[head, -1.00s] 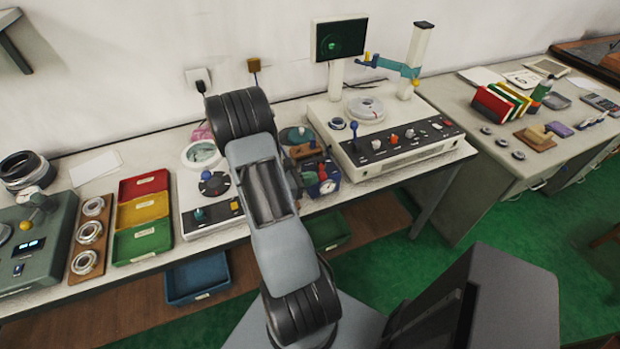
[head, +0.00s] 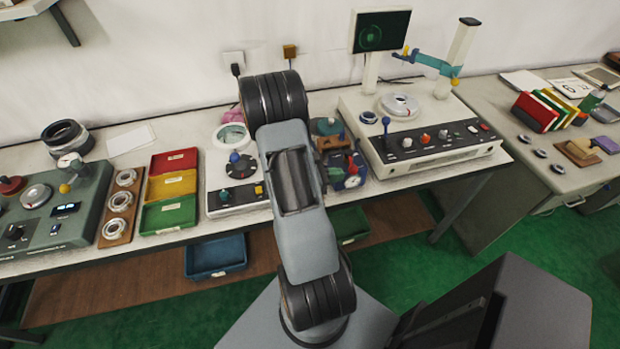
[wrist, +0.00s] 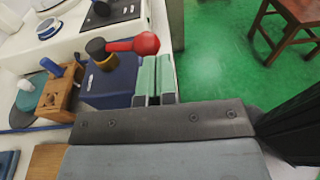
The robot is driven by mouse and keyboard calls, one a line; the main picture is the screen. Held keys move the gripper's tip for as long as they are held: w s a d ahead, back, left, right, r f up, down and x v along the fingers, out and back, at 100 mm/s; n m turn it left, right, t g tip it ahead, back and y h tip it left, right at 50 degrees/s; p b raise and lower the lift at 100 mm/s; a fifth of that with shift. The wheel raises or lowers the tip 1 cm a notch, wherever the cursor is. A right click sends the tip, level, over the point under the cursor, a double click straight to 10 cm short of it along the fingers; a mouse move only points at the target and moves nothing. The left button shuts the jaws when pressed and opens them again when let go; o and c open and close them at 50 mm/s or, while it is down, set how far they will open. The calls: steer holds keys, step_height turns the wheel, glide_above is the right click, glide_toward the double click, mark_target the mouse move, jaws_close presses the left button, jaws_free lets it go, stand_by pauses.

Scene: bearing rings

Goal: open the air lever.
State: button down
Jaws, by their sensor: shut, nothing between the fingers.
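The air lever (wrist: 144,43) is a red ball-ended handle. It lies roughly level, pointing right in the wrist view from a black and yellow pivot (wrist: 99,52) on a dark blue box (wrist: 108,80). My gripper (wrist: 156,60) has its green fingers shut and empty. Its tips show just below the red ball in the wrist view; I cannot tell if they touch it.
A wooden block with a blue peg (wrist: 57,98) stands close left of the box. In the head view a white console (head: 430,151) is to the right and coloured trays (head: 168,214) to the left. Green floor (wrist: 215,50) is open beyond the bench edge; a chair (wrist: 285,28) stands there.

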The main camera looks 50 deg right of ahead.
steer(key=s+a+b+v, duration=0.1)
steer(key=v, duration=1)
steer(key=shift+s+a+b, duration=0.2)
steer(key=shift+a+b, duration=0.15)
steer(key=shift+r, duration=0.1)
steer(key=a+m+t+y, duration=0.4)
steer(key=a+m+y, duration=0.45)
steer(key=a, duration=0.25)
steer(key=w+a+r+m+t+y, duration=0.1)
steer(key=a+r+t+y, duration=0.3)
steer(key=a+r+t, duration=0.6)
step_height(320, 180, up, 3)
steer(key=shift+w+a+m, duration=0.35)
steer(key=shift+w+a, duration=0.25)
steer(key=shift+w, duration=0.25)
steer(key=shift+d+y, duration=0.15)
steer(key=shift+y, duration=0.1)
